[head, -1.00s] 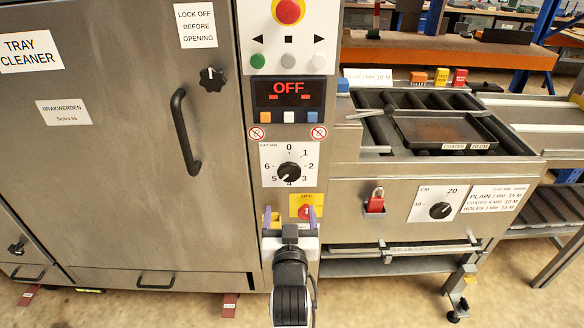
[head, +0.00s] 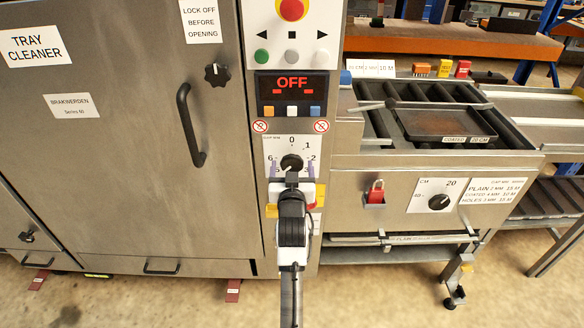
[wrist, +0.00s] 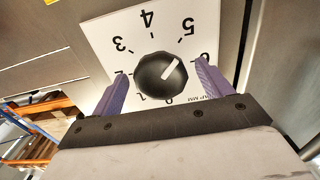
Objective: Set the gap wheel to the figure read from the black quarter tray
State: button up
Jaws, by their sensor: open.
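The gap wheel (head: 291,162) is a black knob on a white plate marked 0 to 6, below the OFF display. In the wrist view the gap wheel (wrist: 162,80) shows close up, its white pointer roughly toward 5, slightly on the 6 side. My gripper (head: 292,171) is in front of the plate. In the wrist view my gripper (wrist: 163,87) is open, one purple finger each side of the wheel, apart from it. A dark tray (head: 420,140) lies on the rollers at right, labelled COATED 20 CM.
A card (head: 494,190) lists gaps: PLAIN 2 MM, COATED 4 MM, HOLES 3 MM. A yellow-backed red switch lies partly behind my gripper. The cleaner door handle (head: 188,124) stands at left.

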jog(key=c, duration=1)
jog(key=shift+o, duration=0.2)
jog(key=n, duration=0.4)
jog(key=shift+d+n, duration=0.1)
jog(key=shift+n, duration=2.2)
jog(key=o, duration=1)
jog(key=shift+c, duration=0.2)
